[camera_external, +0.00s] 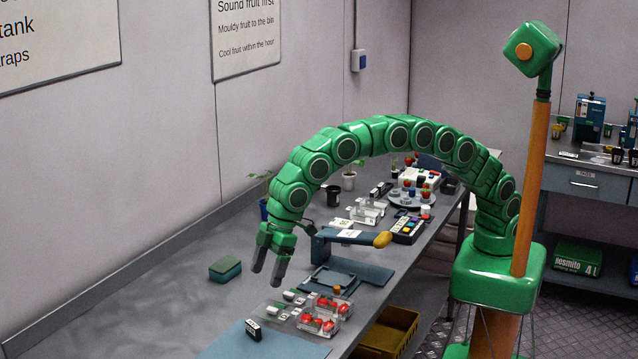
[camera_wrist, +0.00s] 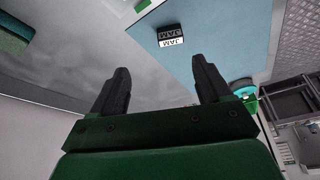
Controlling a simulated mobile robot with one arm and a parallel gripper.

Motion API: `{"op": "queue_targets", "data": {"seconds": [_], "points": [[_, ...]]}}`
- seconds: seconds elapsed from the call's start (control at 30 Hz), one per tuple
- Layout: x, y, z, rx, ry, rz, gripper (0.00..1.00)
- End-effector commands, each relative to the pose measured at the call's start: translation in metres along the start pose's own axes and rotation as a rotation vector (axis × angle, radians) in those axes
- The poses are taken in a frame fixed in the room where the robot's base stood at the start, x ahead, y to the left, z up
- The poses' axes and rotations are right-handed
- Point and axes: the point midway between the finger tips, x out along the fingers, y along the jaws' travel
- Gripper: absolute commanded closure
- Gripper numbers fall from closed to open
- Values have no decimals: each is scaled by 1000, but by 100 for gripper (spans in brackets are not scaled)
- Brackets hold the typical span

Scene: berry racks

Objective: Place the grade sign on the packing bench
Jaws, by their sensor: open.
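The grade sign (camera_external: 254,330) is a small black and white block on a flat blue mat (camera_external: 290,344) at the near end of the packing bench (camera_external: 180,312). In the wrist view the sign (camera_wrist: 170,36) reads "JAM" and lies over the blue mat (camera_wrist: 215,28), beyond my fingertips. My gripper (camera_external: 268,270) is open and empty, pointing down above the bench, up and slightly right of the sign in the picture. In the wrist view my gripper (camera_wrist: 160,80) has both dark fingers spread with nothing between them.
Clear punnets with red berries (camera_external: 320,315) stand right of the sign. A green sponge (camera_external: 225,269) lies left of my gripper. The bench's left part is bare. A yellow crate (camera_external: 392,330) is below the edge.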

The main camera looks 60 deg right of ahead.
Motion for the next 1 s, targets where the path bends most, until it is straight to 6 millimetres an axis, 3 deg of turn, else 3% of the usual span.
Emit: {"op": "queue_targets", "data": {"seconds": [0.2, 0.5, 0.7, 1.0], "points": [[-46, 64, 44, 95, -41, 22, 22], [-110, 135, 126, 233, -107, 51, 22], [-150, 169, 188, 326, -149, 69, 22], [-206, 198, 289, 470, -213, 93, 22]]}}
